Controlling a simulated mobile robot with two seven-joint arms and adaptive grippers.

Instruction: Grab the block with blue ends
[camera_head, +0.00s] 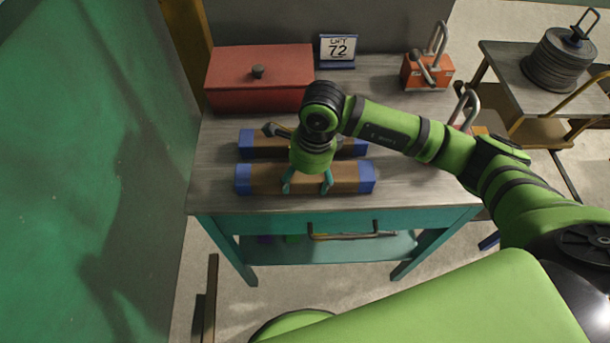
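Two brown blocks with blue ends lie side by side on the worktable. The front block (250,180) is near the table's front edge, with both blue ends showing. The rear block (262,144) lies just behind it, its middle hidden by my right arm. My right gripper (307,183) points down over the middle of the front block. Its two teal fingers are spread apart, with brown block surface showing between them. Whether the fingers touch the block is unclear. My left gripper is out of view.
A green wall (90,160) stands close on the left. A side table with stacked discs (556,62) is at right.

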